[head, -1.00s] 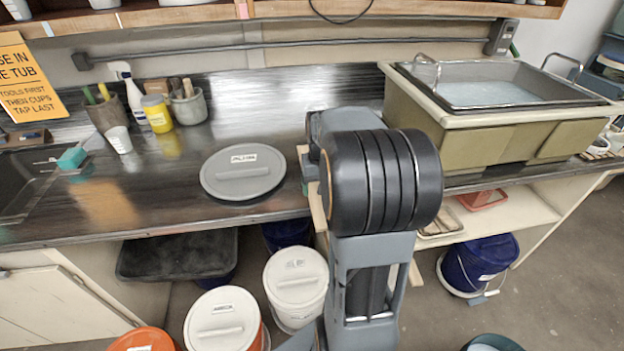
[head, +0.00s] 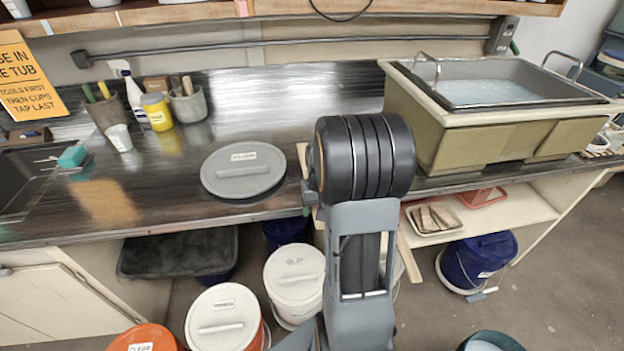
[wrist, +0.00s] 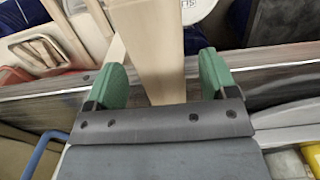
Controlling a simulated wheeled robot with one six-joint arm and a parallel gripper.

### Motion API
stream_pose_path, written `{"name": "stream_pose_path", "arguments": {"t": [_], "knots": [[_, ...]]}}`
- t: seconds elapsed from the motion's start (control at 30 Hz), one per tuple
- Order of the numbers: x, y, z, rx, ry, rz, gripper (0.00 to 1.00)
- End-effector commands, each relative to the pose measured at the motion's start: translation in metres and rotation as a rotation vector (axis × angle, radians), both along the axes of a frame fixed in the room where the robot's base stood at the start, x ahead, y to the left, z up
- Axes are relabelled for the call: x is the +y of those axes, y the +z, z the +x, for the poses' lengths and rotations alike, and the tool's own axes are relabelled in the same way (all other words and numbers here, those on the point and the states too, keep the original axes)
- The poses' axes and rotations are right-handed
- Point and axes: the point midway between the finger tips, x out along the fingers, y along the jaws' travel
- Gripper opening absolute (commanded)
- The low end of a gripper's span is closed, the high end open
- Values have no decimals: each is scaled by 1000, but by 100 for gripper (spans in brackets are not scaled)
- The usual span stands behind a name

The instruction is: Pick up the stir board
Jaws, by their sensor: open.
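The stir board is a long pale wooden board. In the wrist view the board (wrist: 150,45) runs between the green fingers of my gripper (wrist: 161,72). The gripper is open, with a gap visible on the right side of the board.
A grey lid (head: 243,184) lies on the counter (head: 270,110) left of my arm. A tub of water (head: 490,130) stands to the right. Lidded buckets (head: 222,315) stand on the floor below. A shelf under the tub holds a small tray (head: 434,234) with wooden pieces.

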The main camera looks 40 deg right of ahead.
Motion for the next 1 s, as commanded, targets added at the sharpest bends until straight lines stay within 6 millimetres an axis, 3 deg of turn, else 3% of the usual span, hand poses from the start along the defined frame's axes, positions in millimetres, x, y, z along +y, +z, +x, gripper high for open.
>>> {"name": "stream_pose_path", "arguments": {"t": [0.13, 0.8, 1.0], "knots": [[0, 0, 0, 0, 0, 0, 79], [0, 1, 0, -1, 0, 0, 15], [0, 1, 0, -2, 0, -1, 15]]}}
